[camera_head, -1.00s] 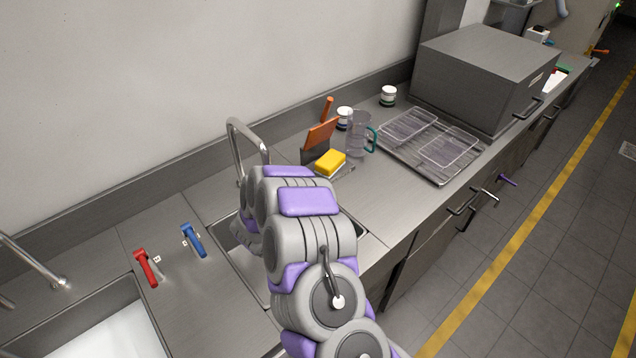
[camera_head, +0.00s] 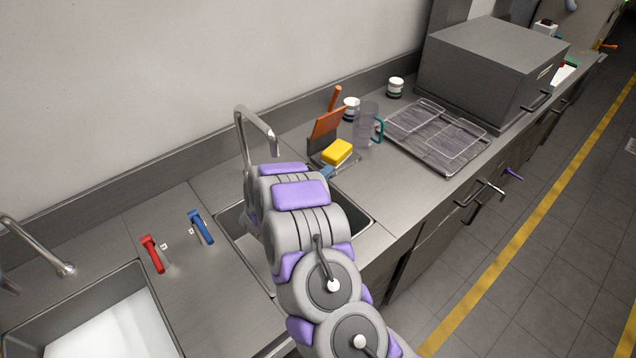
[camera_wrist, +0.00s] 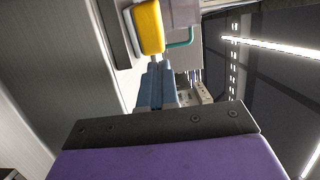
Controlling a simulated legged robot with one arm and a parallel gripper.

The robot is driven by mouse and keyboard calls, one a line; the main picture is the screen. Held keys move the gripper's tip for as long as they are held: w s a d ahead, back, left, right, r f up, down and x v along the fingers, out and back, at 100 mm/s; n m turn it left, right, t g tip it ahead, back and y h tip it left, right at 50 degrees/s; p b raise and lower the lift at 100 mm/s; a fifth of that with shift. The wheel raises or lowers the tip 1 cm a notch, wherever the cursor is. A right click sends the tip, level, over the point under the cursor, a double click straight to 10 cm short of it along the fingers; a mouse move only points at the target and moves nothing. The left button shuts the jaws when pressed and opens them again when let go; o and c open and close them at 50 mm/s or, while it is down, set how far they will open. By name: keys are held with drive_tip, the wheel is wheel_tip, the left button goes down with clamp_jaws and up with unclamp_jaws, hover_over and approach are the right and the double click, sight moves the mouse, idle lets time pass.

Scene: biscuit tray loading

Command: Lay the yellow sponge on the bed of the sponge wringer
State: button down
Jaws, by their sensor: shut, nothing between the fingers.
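The yellow sponge (camera_head: 337,152) lies on the low grey bed of the sponge wringer (camera_head: 349,166), in front of its raised orange plate (camera_head: 327,122). The sponge also shows at the top of the wrist view (camera_wrist: 149,26), against a pale grey part of the wringer. My gripper (camera_head: 327,172) is at the near side of the sponge; only its blue fingertips show past my arm. In the wrist view my gripper (camera_wrist: 157,66) has its blue fingers together, empty, with the tips close to the sponge. I cannot tell whether they touch it.
A clear jug with a green handle (camera_head: 367,126) stands right of the wringer, with white-lidded jars (camera_head: 395,88) behind. A wire rack on a tray (camera_head: 443,150) and a grey box (camera_head: 490,68) are further right. A faucet (camera_head: 258,121) rises behind the sink left of the wringer.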

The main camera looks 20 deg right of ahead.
sight(333, 161)
drive_tip(key=shift+x, duration=1.3)
drive_tip(key=shift+w+d+b, duration=0.15)
drive_tip(key=shift+w+b, duration=0.2)
drive_tip(key=shift+w, duration=0.75)
drive_tip(key=shift+s+f, duration=0.1)
drive_tip(key=shift+s, duration=0.05)
